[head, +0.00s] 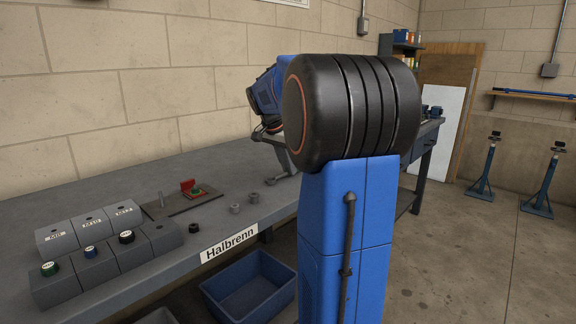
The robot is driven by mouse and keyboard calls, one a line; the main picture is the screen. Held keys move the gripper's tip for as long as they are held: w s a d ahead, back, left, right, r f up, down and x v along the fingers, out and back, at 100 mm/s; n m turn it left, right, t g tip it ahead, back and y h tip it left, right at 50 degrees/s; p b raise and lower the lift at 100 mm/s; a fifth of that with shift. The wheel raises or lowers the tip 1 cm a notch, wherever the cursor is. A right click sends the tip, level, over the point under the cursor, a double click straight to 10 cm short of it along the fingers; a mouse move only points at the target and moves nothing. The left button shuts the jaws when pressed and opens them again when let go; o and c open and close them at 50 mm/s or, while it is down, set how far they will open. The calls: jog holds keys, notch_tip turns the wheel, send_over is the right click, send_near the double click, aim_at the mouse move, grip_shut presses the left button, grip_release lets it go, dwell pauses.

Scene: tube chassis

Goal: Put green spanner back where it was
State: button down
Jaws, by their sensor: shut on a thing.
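My gripper (268,136) is at the end of my blue wrist, over the back right part of the workbench, partly hidden behind my own arm. It is shut on a slim grey piece (287,160) that slants down close to the bench top. My arm hides part of this piece, and I cannot tell if it is the spanner. I see no clearly green spanner. A dark plate (172,206) on the bench carries an upright pin (162,199) and a red block (187,185) with a small green part (197,190).
The grey workbench (130,172) runs along the wall. Three boxes labelled M8, M10 and M12 (90,224) stand at its left, behind blocks with green, blue and black tops (87,262). Small grey nuts (235,208) lie near the front edge. A blue bin (250,287) stands below.

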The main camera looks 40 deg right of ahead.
jog(key=shift+f, duration=0.35)
jog(key=c, duration=1.6)
grip_release()
jog(key=shift+r, duration=0.1)
jog(key=v, duration=1.7)
jog(key=shift+a, duration=0.15)
